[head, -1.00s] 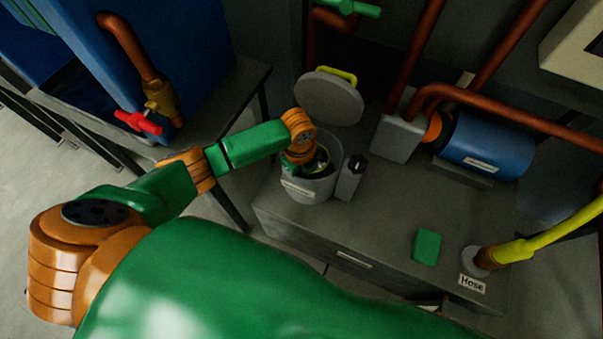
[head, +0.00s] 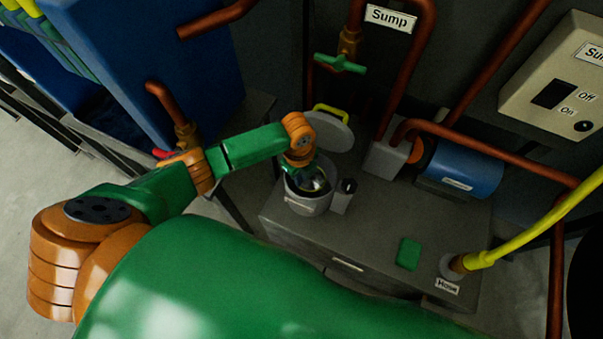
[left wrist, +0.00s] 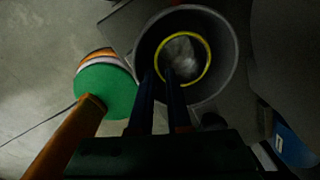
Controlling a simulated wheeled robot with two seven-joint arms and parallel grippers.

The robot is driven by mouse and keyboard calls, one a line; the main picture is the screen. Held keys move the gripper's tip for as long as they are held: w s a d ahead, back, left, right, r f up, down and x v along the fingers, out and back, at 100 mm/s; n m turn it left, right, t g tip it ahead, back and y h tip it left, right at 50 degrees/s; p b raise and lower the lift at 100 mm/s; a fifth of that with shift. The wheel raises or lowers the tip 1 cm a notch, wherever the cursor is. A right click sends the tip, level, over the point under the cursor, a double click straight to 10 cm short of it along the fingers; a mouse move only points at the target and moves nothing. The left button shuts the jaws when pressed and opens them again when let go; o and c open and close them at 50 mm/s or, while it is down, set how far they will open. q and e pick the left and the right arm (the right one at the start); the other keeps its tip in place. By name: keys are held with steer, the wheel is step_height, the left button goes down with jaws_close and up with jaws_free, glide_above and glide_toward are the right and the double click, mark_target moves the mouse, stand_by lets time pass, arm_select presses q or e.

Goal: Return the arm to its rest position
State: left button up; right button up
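My left arm reaches from the left in the head view. My left gripper (head: 314,182) is at the mouth of a grey bucket (head: 306,204), mostly hidden by its own wrist. In the left wrist view its two dark fingers (left wrist: 160,76) stand apart with a narrow gap and nothing seen between them. They point into the bucket (left wrist: 225,75), where a yellow ring (left wrist: 208,62) surrounds something pale. My right gripper is not in view.
The bucket stands on a grey cabinet (head: 370,240). A round grey lid (head: 334,135) with a yellow handle is behind it, and a small grey box (head: 342,200) beside it. A green block (head: 409,254), a blue cylinder (head: 465,172) and a yellow hose (head: 530,238) are to the right.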

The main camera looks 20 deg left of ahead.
arm_select(q)
steer(key=shift+r, duration=0.55)
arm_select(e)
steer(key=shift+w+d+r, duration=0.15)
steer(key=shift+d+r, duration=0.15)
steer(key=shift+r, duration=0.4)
